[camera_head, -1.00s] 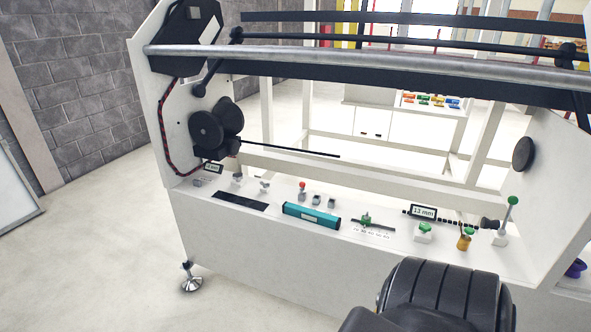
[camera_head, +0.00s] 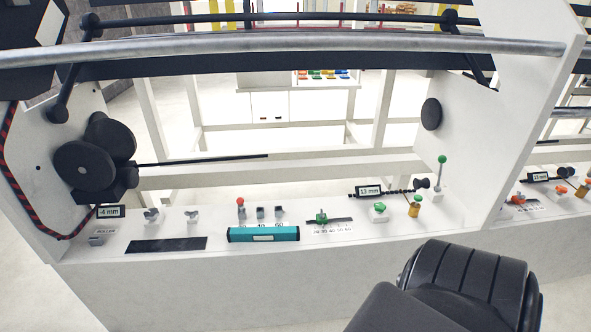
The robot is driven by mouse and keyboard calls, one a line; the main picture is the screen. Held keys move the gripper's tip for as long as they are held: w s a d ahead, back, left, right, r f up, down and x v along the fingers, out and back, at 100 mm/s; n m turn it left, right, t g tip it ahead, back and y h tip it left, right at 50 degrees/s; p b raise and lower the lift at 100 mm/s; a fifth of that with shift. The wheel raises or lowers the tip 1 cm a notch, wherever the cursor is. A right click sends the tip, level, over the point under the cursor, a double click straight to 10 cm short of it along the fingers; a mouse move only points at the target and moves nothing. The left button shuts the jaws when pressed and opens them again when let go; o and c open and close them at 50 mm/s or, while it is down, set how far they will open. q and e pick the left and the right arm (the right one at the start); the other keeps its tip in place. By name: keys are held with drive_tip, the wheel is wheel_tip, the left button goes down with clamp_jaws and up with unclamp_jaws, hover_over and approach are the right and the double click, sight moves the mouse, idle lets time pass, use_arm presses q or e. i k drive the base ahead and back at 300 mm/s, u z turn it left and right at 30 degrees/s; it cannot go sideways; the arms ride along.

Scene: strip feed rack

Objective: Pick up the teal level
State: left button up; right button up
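The teal level (camera_head: 264,234) is a long teal bar with a pale label in its middle. It lies along the front of the white panel shelf (camera_head: 330,246) of the rack, right of a flat black strip. A large black, ribbed rounded part, which looks like part of my own arm, stands at the lower right, apart from the level. Neither of my grippers shows in the head view. The whole front of the level is visible, with nothing over it.
Behind the level are a red-topped knob (camera_head: 240,207) and small grey switches. A green slider (camera_head: 321,217), a green button (camera_head: 379,209) and a green-topped lever (camera_head: 441,172) stand to the right. A metal bar (camera_head: 300,46) crosses above. Black rollers (camera_head: 90,160) are at left.

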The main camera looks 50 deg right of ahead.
sight(273, 234)
drive_tip(key=z, duration=1.05)
drive_tip(key=i, duration=0.9)
drive_tip(key=z, duration=0.85)
